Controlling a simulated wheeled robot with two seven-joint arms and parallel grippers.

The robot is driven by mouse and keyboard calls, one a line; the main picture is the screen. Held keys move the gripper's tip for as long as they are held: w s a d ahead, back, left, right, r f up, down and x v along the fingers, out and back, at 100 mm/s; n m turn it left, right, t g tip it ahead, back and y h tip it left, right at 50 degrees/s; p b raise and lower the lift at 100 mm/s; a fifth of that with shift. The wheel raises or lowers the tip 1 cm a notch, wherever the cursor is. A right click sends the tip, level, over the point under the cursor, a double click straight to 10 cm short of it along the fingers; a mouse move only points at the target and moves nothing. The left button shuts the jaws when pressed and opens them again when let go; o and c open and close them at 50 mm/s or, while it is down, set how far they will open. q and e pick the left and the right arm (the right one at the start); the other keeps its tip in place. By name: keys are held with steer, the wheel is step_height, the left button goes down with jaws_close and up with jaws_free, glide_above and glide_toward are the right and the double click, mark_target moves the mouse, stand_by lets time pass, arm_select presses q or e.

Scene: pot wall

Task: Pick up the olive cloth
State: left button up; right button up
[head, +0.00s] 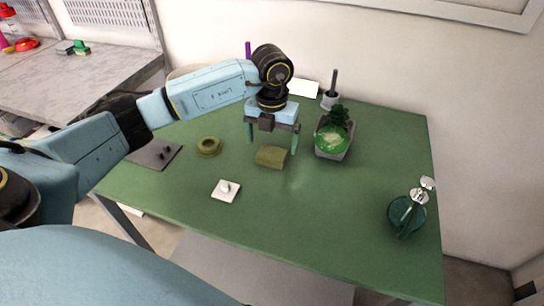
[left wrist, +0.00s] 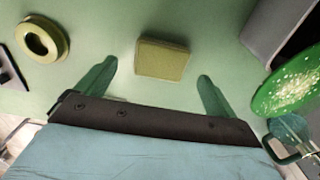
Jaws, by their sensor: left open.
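The olive cloth (head: 271,157) is a small folded block lying on the green table. It also shows in the left wrist view (left wrist: 162,58), ahead of my fingers and roughly centred between them. My left gripper (head: 271,146) points down just above and behind the cloth in the head view. Its green fingers are wide apart and empty; in the left wrist view (left wrist: 156,80) they are apart on either side of the cloth's near side. I cannot tell the exact height above the cloth. My right gripper is not in view.
An olive ring (head: 209,147) lies left of the cloth, and a grey pot with a plant (head: 333,141) stands close on the right. A white square piece (head: 226,190) lies in front. A teal bottle (head: 406,215) stands at the right. The front middle of the table (head: 310,220) is clear.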

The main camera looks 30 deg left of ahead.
mark_target(272, 153)
arm_select(q)
step_height(272, 153, down, 4)
steer(key=shift+r, duration=0.2)
steer(key=c, duration=1.1)
steer(key=shift+r, duration=0.2)
steer(key=shift+c, duration=0.2)
step_height(272, 153, up, 10)
steer(key=shift+f+p, duration=0.15)
steer(key=shift+p, duration=0.25)
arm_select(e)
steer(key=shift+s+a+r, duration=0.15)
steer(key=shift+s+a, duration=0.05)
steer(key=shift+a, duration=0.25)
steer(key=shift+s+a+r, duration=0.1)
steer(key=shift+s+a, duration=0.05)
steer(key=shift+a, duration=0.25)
